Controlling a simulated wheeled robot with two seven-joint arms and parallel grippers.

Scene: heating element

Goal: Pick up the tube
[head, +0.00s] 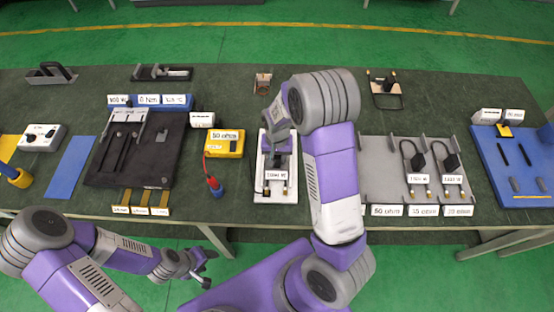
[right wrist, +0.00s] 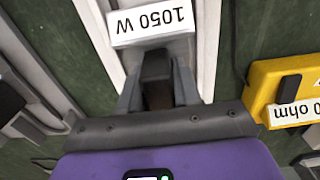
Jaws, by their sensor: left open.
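No piece is clearly recognisable as the tube. Thin dark rods (head: 514,154) lie on the blue board at the far right and may be tubes. My right gripper (head: 280,143) is over the white fixture (head: 262,190) at the table's middle. In the right wrist view its grey fingers (right wrist: 158,90) press against both sides of a black block (right wrist: 157,68), just before a "1050 W" label (right wrist: 152,25). The block's lower end is hidden by the gripper. My left gripper (head: 203,269) is open and empty, in front of the table's edge.
A black tray (head: 105,175) and yellow meter (head: 223,143) with a red-blue probe (head: 214,186) are left of the fixture. A grey rack (head: 384,173) with plugged black connectors and the blue board (head: 490,165) are to the right.

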